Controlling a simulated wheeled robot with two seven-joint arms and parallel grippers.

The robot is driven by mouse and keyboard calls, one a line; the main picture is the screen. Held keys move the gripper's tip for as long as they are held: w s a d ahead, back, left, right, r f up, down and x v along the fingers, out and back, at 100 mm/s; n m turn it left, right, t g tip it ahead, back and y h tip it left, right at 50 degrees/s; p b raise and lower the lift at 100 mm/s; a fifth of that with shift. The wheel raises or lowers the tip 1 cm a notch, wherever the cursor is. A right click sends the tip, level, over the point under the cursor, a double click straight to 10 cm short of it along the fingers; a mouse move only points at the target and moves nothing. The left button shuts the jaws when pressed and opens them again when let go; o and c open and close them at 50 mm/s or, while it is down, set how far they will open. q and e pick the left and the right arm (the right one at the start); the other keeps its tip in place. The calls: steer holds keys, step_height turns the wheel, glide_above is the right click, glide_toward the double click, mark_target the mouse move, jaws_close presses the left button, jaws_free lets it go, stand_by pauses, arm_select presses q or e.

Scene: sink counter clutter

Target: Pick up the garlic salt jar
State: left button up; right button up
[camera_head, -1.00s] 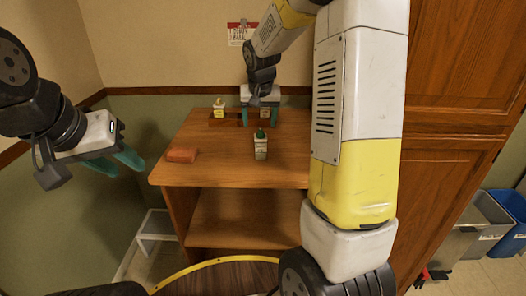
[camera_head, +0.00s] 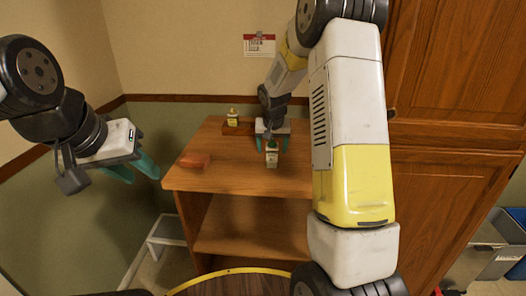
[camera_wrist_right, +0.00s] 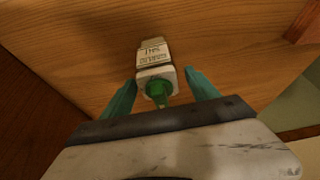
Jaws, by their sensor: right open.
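A small white jar with a green cap (camera_head: 272,158) stands upright on the wooden shelf unit. Its label is too small to read surely, so I cannot confirm it is the garlic salt. In the right wrist view the jar (camera_wrist_right: 155,60) lies between the two teal fingers, with its cap toward the palm. My right gripper (camera_head: 272,146) is open around or just above the jar, and I see no finger touching it. My left gripper (camera_head: 143,176) is open and empty, off the left side of the shelf unit.
A yellow-capped bottle (camera_head: 232,119) stands at the back by a wooden tray (camera_head: 238,130), partly hidden by my right arm. A tall wooden cabinet (camera_head: 450,90) stands to the right.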

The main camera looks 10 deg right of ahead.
jaws_close()
steer(key=shift+r, duration=0.1)
